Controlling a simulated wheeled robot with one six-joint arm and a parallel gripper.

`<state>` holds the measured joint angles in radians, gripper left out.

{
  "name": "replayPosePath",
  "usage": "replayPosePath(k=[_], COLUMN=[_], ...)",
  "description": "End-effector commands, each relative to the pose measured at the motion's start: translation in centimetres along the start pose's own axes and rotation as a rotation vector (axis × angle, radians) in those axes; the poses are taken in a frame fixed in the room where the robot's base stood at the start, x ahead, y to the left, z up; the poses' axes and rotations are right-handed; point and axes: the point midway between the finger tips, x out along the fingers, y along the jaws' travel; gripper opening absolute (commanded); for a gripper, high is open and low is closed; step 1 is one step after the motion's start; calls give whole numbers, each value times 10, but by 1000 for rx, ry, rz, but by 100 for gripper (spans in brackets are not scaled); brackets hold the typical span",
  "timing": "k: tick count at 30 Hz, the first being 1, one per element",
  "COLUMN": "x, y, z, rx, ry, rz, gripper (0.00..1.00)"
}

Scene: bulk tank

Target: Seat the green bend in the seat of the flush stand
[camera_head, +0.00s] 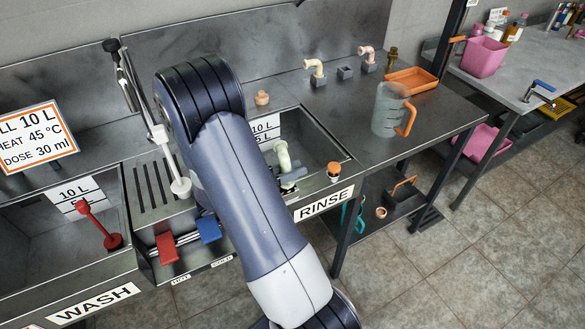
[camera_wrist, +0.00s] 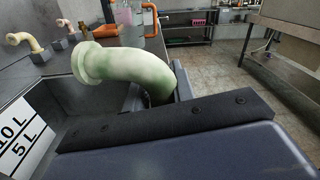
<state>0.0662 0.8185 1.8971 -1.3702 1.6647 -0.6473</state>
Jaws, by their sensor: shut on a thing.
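The pale green bend (camera_head: 283,156) is held upright by my gripper (camera_head: 290,179) above the rinse basin. In the wrist view the bend (camera_wrist: 125,65) rises beyond the dark gripper edge, its flanged mouth pointing left; its lower end and the fingertips are hidden. My gripper is shut on it. On the counter behind stand small grey blocks: one carries a cream bend (camera_head: 315,69), one a pink bend (camera_head: 367,53), and the block between them, apparently an empty seat (camera_head: 345,72), holds no bend. Which part is named the flush stand is not clear.
A clear jug (camera_head: 388,110) with an orange handle and an orange tray (camera_head: 411,79) stand on the right counter. An orange-topped plug (camera_head: 334,170) sits at the rinse basin's front rim. A small tan fitting (camera_head: 262,98) is behind the basin. Bare counter lies between basin and blocks.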

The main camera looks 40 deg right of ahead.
Motion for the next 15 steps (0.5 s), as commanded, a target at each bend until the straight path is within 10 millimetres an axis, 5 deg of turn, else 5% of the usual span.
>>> replayPosePath(k=[15], x=[0], y=[3], z=[-13], rx=[0], ry=[0], rz=[0], gripper=[0])
